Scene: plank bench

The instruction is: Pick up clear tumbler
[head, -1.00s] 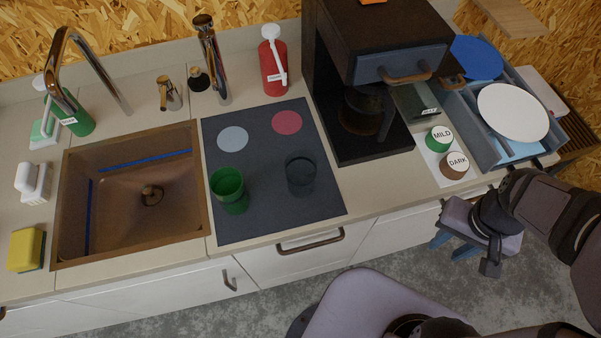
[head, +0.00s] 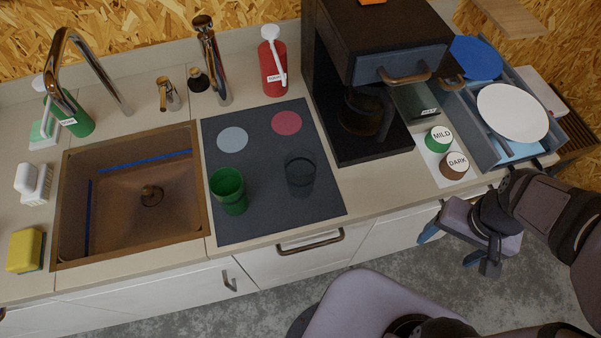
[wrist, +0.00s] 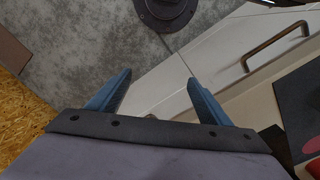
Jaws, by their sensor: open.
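The clear tumbler (head: 300,176) stands upright on the right part of the dark mat (head: 270,222), looking dark against it. A green tumbler (head: 230,192) stands to its left on the same mat. My gripper (head: 447,252) is at the right in the head view, in front of the counter edge and well to the right of the clear tumbler. In the wrist view my gripper (wrist: 160,92) has its two blue fingers wide apart with nothing between them. The clear tumbler is not in the wrist view.
A grey disc (head: 232,139) and a red disc (head: 286,123) lie at the mat's back. The coffee machine (head: 385,40) stands behind right, with the mild tin (head: 438,139) and dark tin (head: 455,166) beside it. The sink (head: 130,190) is left. A drawer handle (wrist: 276,46) juts from the counter front.

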